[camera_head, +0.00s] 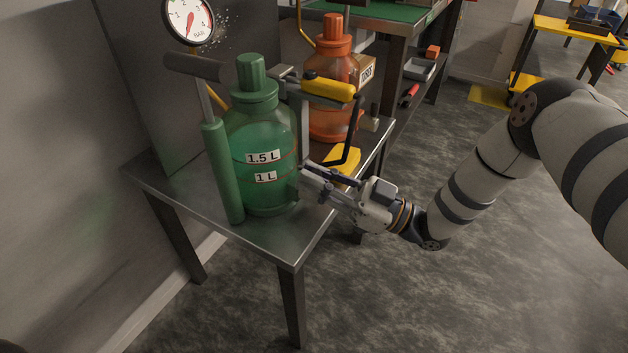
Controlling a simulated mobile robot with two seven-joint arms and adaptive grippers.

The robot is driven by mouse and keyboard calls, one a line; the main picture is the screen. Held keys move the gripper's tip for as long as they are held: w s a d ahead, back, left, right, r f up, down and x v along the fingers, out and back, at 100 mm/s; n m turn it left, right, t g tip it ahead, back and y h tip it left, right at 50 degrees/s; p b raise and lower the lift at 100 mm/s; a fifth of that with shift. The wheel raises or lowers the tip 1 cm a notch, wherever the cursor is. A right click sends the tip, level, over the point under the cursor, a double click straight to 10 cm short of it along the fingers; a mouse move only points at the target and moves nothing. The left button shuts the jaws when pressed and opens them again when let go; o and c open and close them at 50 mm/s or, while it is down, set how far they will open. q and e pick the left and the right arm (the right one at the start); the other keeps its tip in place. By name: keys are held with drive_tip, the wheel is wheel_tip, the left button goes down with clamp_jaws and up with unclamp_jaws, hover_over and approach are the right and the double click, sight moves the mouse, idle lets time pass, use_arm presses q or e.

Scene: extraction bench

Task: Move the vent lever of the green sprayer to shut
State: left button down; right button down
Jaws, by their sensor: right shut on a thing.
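The green sprayer (262,135) stands upright on the metal bench, with 1.5 L and 1 L labels on its front. A yellow-handled part (328,88) juts from its upper right, and a bent black rod (357,125) runs down from it. My right gripper (307,178) is at the sprayer's lower right side, its fingers shut on a small part there. I take this part to be the vent lever; the fingers mostly hide it, and its position cannot be told. My left gripper is out of view.
A green pump tube (222,170) leans at the sprayer's left, below a pressure gauge (188,20). An orange sprayer (330,65) stands close behind. The bench's front edge (282,262) is bare; open floor lies to the right.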

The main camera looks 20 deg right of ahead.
drive_tip(key=shift+w+d+m+t, duration=0.2)
drive_tip(key=shift+m+t, duration=0.1)
drive_tip(key=shift+m, duration=0.4)
drive_tip(key=c, duration=1.5)
unclamp_jaws()
drive_tip(key=shift+s, duration=0.1)
drive_tip(key=v, duration=1.2)
drive_tip(key=shift+r, duration=0.1)
